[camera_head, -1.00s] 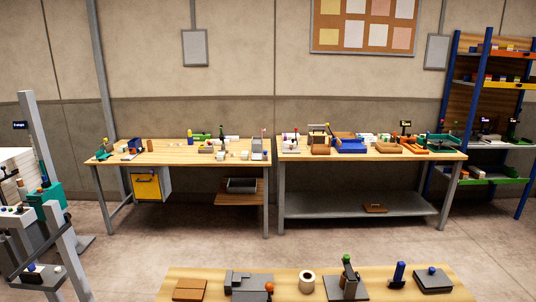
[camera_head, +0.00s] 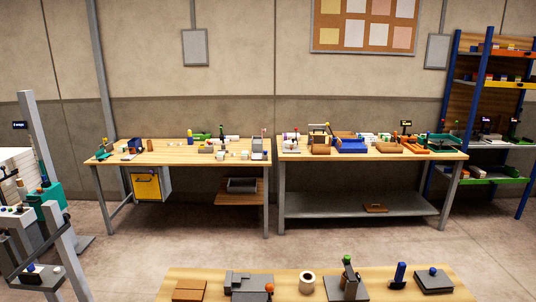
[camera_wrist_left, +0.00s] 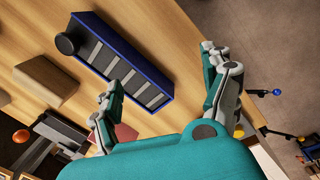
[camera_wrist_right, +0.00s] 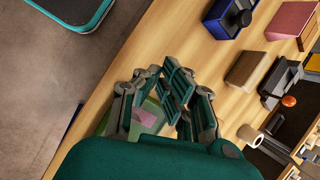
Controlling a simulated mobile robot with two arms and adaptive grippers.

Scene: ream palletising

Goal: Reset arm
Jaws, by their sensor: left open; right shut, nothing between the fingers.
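My left gripper (camera_wrist_left: 165,85) shows in the left wrist view with its two fingers wide apart and nothing between them. It is above a wooden table edge, close to a dark blue slotted box (camera_wrist_left: 120,62). My right gripper (camera_wrist_right: 170,92) shows in the right wrist view with its fingers brought together and nothing held. It is above a wooden tabletop (camera_wrist_right: 135,65), with a green item with a pink patch (camera_wrist_right: 146,117) behind its fingers. Neither gripper is in the head view.
A near table (camera_head: 215,275) carries a paper roll (camera_head: 307,282) and several fixtures. Two workbenches (camera_head: 180,158) stand along the wall, loaded with small items. A blue-framed shelf (camera_head: 487,100) is at the right. Open floor (camera_head: 230,250) lies between the near table and the benches.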

